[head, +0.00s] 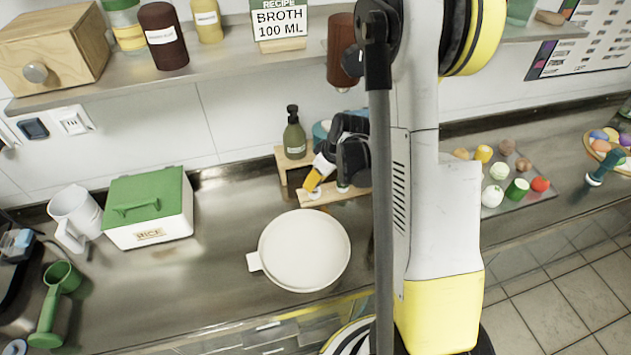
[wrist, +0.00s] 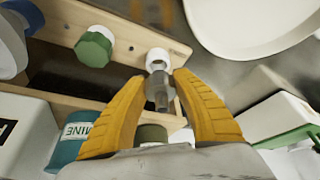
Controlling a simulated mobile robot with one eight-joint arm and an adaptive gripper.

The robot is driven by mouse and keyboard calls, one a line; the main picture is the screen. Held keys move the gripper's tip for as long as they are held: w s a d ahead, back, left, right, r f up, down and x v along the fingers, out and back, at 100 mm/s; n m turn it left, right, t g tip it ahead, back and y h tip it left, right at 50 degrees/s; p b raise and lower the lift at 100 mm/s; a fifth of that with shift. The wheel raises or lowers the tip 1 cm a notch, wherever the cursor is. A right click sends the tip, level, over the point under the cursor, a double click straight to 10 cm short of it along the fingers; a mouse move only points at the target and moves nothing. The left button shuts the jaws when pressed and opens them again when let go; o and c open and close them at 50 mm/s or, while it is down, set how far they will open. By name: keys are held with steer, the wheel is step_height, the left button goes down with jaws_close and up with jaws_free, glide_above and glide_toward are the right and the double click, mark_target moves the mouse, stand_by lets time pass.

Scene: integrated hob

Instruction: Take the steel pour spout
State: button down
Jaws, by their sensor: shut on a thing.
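The steel pour spout (wrist: 160,92) is a small grey metal piece with a white round part (wrist: 157,59) at one end. It stands at the wooden rack (wrist: 125,37), near the rack's end in the wrist view. My gripper (wrist: 160,79) has its two yellow fingers on either side of the spout and is shut on it. In the head view my gripper (head: 315,180) reaches down to the rack's front board (head: 322,197) behind the white pan. There the spout is mostly hidden by the fingers.
A green-capped piece (wrist: 94,47) sits on the same rack, close to my left finger. A green pump bottle (head: 294,138) stands on the rack behind. A white round pan (head: 304,250) is in front. A green-lidded rice box (head: 148,208) stands left, with bare counter between.

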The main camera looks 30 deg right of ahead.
steer(key=shift+r, duration=0.1)
steer(key=shift+r+p, duration=1.3)
steer(key=shift+r, duration=0.7)
steer(key=shift+f, duration=0.1)
